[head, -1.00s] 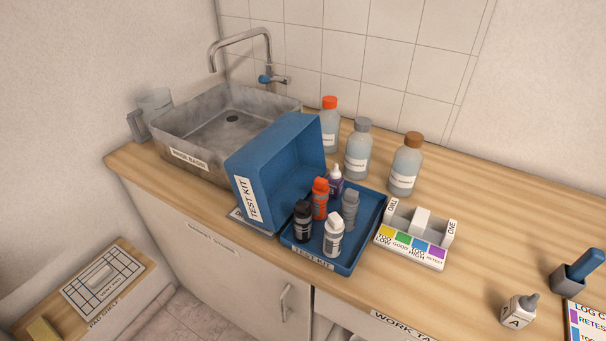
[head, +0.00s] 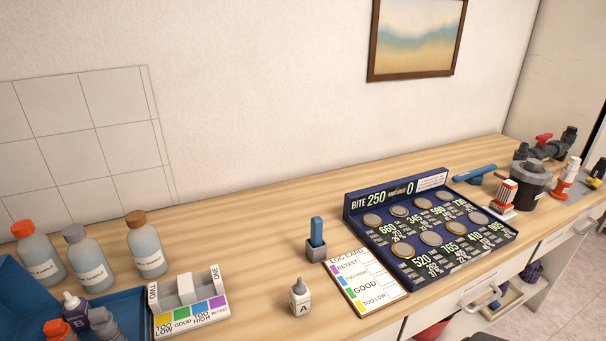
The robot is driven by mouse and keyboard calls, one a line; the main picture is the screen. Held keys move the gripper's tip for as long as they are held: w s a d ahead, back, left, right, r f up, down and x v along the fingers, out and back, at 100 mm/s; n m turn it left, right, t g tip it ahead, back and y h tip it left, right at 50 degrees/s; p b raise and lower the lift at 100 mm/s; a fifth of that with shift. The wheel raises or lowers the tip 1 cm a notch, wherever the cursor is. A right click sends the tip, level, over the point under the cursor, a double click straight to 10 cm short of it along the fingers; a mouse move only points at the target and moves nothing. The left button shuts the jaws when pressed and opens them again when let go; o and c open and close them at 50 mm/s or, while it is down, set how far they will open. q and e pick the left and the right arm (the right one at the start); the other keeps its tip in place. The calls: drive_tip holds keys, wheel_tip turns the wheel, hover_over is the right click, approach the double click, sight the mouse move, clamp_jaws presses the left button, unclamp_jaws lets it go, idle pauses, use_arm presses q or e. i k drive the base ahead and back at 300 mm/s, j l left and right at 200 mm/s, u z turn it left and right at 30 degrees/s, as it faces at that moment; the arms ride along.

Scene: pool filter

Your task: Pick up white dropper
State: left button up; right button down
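A small white dropper bottle (head: 300,297) with a grey tip and a letter A on its label stands upright on the counter, left of the log card. The blue test kit tray (head: 128,300) is cut off at the lower left. In it I see a purple-and-white capped bottle (head: 75,307) labelled B, a grey bottle (head: 103,322) and part of an orange one (head: 57,330). The tray's white-capped bottle from the earlier picture is out of frame now. Neither of my grippers is in view.
A white colour-coded comparator block (head: 190,312) stands beside the tray. Three sample bottles (head: 147,258) stand behind. A blue marker in a grey holder (head: 316,247), the log card (head: 367,284) and a dark blue board of discs (head: 430,230) lie right. The counter around bottle A is mostly clear.

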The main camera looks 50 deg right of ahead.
sight(300, 297)
drive_tip(key=z, duration=1.45)
